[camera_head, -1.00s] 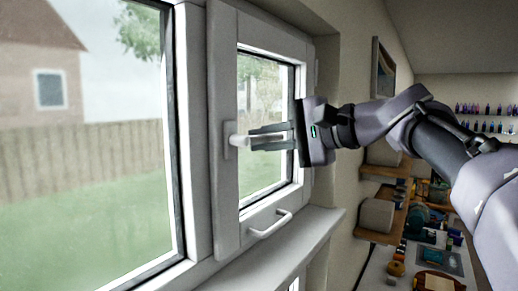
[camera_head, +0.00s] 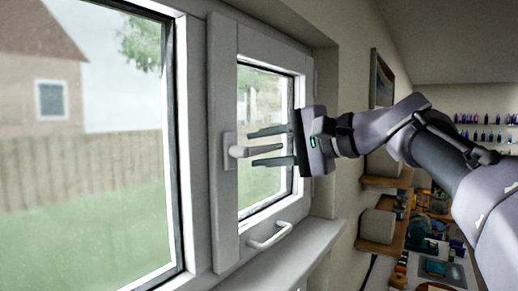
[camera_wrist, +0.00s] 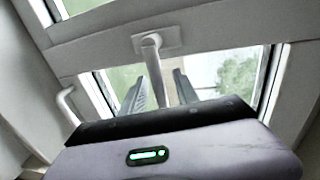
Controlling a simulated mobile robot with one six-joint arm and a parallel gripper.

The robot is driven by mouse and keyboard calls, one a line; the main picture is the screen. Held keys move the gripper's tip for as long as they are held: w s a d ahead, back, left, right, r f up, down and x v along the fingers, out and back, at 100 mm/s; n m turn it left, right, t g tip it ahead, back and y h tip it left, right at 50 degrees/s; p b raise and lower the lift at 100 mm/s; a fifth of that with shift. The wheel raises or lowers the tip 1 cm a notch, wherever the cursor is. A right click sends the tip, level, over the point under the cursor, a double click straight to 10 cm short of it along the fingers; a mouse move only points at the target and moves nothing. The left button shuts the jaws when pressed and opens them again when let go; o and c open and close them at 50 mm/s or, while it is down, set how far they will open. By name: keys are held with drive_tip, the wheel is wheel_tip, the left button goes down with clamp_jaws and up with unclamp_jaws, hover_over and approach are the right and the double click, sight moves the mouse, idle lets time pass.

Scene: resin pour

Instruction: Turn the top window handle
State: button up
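The top window handle (camera_head: 262,151) is a white lever on a plate on the frame of the small window. Its lever points right, about level, in the head view. It also shows in the wrist view (camera_wrist: 153,48), running from its plate down between the fingers. My gripper (camera_head: 259,147) is open, with one finger above the lever and one below it. Gaps show between the lever and both fingers in the head view. In the wrist view the fingers (camera_wrist: 163,78) lie on either side of the lever.
A white bar handle (camera_head: 270,236) sits lower on the same window, above the sill (camera_head: 300,245). A large fixed pane (camera_head: 100,150) is at left. Shelves and a cluttered worktop lie at the right, behind my arm. The window looks closed.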

drive_tip(key=b+v, duration=0.1)
drive_tip(key=v, duration=1.6)
drive_tip(key=shift+d, duration=0.2)
drive_tip(key=shift+s, duration=0.1)
drive_tip(key=d+f+m+g+h+b, duration=0.1)
drive_tip(key=d+f+h+b, duration=0.2)
drive_tip(key=f, duration=0.9)
drive_tip(key=d+f+m+h+b, duration=0.1)
drive_tip(key=f+h+b, duration=0.35)
drive_tip(key=f, duration=0.75)
drive_tip(key=d+f+m+g+h+b, duration=0.15)
drive_tip(key=f+b, duration=0.45)
drive_tip(key=f, duration=0.6)
drive_tip(key=s+a+f+n+b, duration=0.2)
drive_tip(key=s+a+f+b, duration=0.2)
drive_tip(key=f, duration=0.7)
drive_tip(key=s+a+f+n+g+h+b, duration=0.1)
drive_tip(key=s+a+f+n+b, duration=0.1)
drive_tip(key=s+a+f+b, duration=0.2)
drive_tip(key=s+a+f+n+b, duration=0.2)
drive_tip(key=s+a+f+b, duration=0.2)
drive_tip(key=s+f, duration=0.5)
wheel_tip(320, 180, down, 9)
drive_tip(key=shift+r+b, duration=0.15)
drive_tip(key=shift+b, duration=0.75)
